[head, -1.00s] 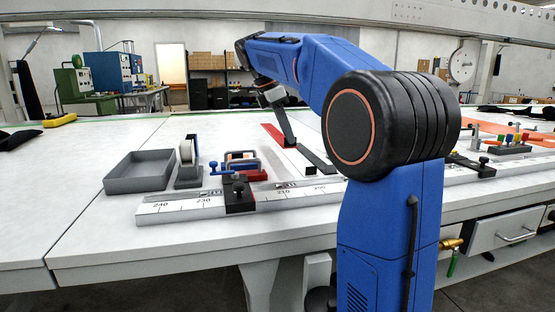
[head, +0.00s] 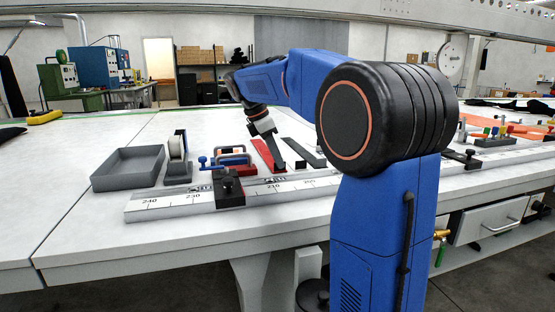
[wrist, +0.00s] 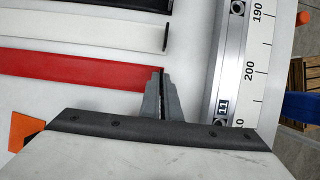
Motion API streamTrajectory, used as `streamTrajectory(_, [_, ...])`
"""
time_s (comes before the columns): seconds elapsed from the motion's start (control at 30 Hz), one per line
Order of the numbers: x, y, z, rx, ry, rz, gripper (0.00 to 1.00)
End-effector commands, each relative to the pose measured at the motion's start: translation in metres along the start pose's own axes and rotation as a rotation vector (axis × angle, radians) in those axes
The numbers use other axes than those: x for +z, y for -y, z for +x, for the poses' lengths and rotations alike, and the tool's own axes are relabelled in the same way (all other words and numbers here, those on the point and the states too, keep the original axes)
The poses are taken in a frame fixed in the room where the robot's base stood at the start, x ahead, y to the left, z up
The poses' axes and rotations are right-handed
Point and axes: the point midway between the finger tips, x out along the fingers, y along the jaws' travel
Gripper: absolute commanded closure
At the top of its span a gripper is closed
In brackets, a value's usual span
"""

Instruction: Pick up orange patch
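An orange piece (wrist: 24,131) shows at the lower left of the wrist view, cut off by my wrist; I cannot tell whether it is the patch. An orange sheet (head: 472,122) lies at the far right of the table in the head view. My gripper (wrist: 161,75) is at the near end of a flat red strip (wrist: 75,83), away from both orange things. Its fingers are close together, with a thin dark upright tab of the strip seemingly between them. The red strip also shows in the head view (head: 263,150). Whether the fingers press on the tab is unclear.
A white strip (wrist: 85,31) and a black strip lie beside the red one. A metal ruler rail (head: 165,204) runs along the front. A grey tray (head: 128,169), a tape dispenser (head: 177,158) and an orange-framed tool (head: 233,156) stand to the left.

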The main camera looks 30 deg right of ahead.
Motion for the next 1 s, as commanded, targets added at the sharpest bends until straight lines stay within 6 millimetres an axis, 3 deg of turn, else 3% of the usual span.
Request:
streamTrajectory(0.2, [-0.001,0.0,0.002,-0.001,0.0,0.0,1.0])
streamTrajectory(0.3, [-0.001,0.0,0.002,-0.001,0.0,0.0,0.78])
streamTrajectory(0.67, [0.0,0.0,-0.001,0.0,0.0,0.0,0.78])
streamTrajectory(0.87, [0.0,0.0,-0.025,0.001,0.0,0.0,0.78])
streamTrajectory(1.0, [0.0,-0.001,-0.053,0.003,-0.001,0.0,0.78])
